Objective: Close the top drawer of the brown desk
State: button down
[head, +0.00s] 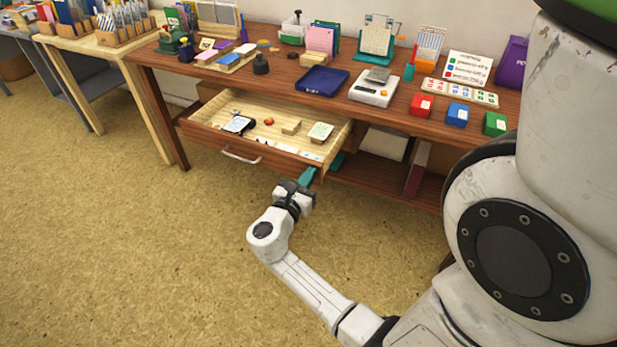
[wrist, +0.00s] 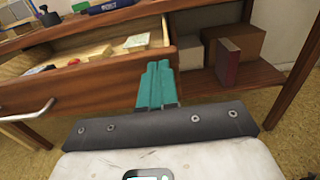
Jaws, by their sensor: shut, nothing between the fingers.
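The brown desk (head: 210,72) stands against the wall in the head view. Its top drawer (head: 255,150) is pulled out, and small items lie inside it. The drawer front has a light metal handle (head: 240,157). In the wrist view the drawer front (wrist: 85,82) fills the left side, with the handle (wrist: 28,112) at the far left. My gripper (head: 307,176) is shut and empty, with teal fingers. It is at the right end of the drawer front, and the fingers also show in the wrist view (wrist: 157,85). I cannot tell whether they touch the wood.
On the desktop are a blue tray (head: 321,82), a white scale (head: 374,90) and red, blue and green boxes. A lower shelf (head: 385,180) holds boxes and a dark red book (head: 416,168). A lighter table (head: 112,50) stands at left. The floor in front is clear.

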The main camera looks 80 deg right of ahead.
jog(key=shift+d, duration=0.1)
jog(key=b+x, duration=0.4)
jog(key=x, duration=0.9)
jog(key=b+x, duration=0.4)
jog(key=x, duration=1)
jog(key=shift+s+d+f, duration=0.15)
jog(key=shift+s+d, duration=0.1)
jog(key=shift+s, duration=0.05)
jog(key=shift+w+d, duration=0.1)
jog(key=shift+d, duration=0.1)
jog(key=shift+r, duration=0.3)
